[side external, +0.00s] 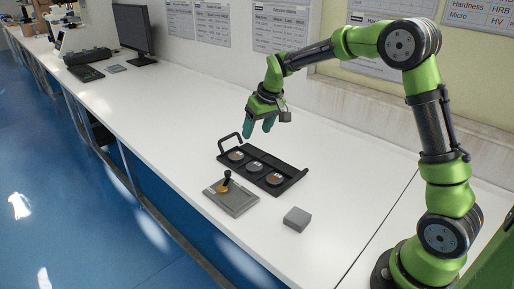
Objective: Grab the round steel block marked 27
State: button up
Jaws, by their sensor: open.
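A black tray (292,187) with raised end handles lies on the white bench. Three round steel blocks sit in a row in it: a left one (236,156), a middle one (255,167) and a right one (274,180). Each has an orange-brown marking, too small to read, so I cannot tell which is marked 27. My gripper (258,129), with teal fingers pointing down, is open and empty. It is above the bench, near the tray's far left end, and apart from the blocks.
A grey plate (236,204) holding a small black-and-yellow upright tool (226,182) lies in front of the tray. A grey rectangular block (297,218) sits to the right, near the front edge. A monitor (133,32) and keyboard (86,74) stand far left. The bench between is clear.

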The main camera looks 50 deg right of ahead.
jog(key=w+d+n, duration=0.1)
jog(key=w, duration=0.3)
send_near(236, 155)
jog(key=shift+n+t, duration=0.4)
jog(key=x, duration=0.5)
jog(key=s+x, duration=0.1)
jog(key=x, duration=0.1)
jog(key=shift+w+a+f, duration=0.1)
jog(key=shift+w+f, duration=0.1)
jog(key=shift+f, duration=0.35)
jog(key=shift+c, duration=0.3)
jog(key=c, duration=0.7)
jog(key=shift+r, duration=0.1)
jog(key=shift+c, duration=0.8)
